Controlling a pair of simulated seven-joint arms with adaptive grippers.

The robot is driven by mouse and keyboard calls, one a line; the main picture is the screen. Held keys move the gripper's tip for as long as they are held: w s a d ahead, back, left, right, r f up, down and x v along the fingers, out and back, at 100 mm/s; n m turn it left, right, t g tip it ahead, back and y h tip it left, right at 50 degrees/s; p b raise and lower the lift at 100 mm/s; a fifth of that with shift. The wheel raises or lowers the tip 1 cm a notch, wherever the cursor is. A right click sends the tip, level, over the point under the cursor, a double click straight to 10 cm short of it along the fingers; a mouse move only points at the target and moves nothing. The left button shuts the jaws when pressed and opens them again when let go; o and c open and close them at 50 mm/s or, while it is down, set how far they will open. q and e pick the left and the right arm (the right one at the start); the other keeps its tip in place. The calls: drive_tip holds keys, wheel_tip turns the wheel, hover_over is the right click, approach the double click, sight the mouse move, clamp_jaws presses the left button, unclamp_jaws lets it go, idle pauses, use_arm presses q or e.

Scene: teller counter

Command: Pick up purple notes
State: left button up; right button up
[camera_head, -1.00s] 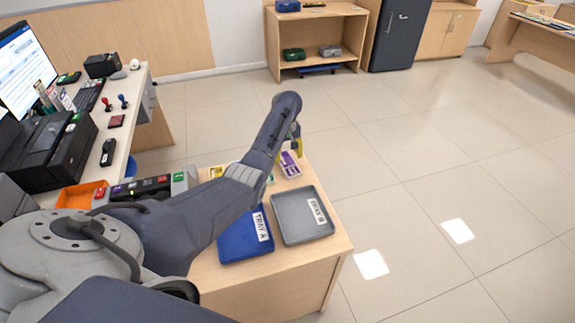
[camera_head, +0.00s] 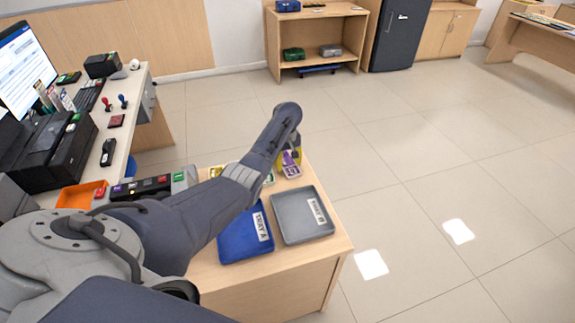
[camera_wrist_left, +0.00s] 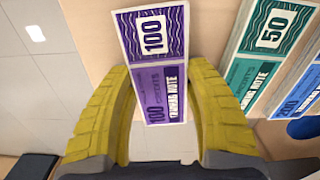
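The purple notes (camera_head: 291,171) stand at the far right corner of the counter, beyond the grey tray. In the left wrist view my left gripper (camera_wrist_left: 160,72) is open, with one yellow finger on each side of the notes and small gaps visible. My right gripper is in neither view.
Green notes (camera_wrist_left: 268,55) and blue notes (camera_wrist_left: 300,95) lie to the right of the purple ones in the wrist view. Blue tray A (camera_head: 234,244) and a grey tray (camera_head: 290,234) lie nearer on the counter. Floor is open to the right.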

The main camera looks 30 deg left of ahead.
sight(288, 163)
use_arm(q)
drive_tip(key=shift+c, duration=1.2)
drive_tip(key=shift+r, duration=0.1)
wheel_tip(288, 163, up, 19)
drive_tip(key=w+d+r, duration=0.5)
drive_tip(key=d+r, duration=0.3)
drive_tip(key=r, duration=0.1)
drive_tip(key=w+d+r, duration=0.6)
drive_tip(key=d+r, duration=0.2)
drive_tip(key=r, duration=0.1)
drive_tip(key=s+d+r+m, duration=0.2)
drive_tip(key=d+r, duration=1)
drive_tip(key=d, duration=0.3)
drive_tip(key=shift+s+d+m, duration=0.3)
drive_tip(key=shift+d, duration=0.1)
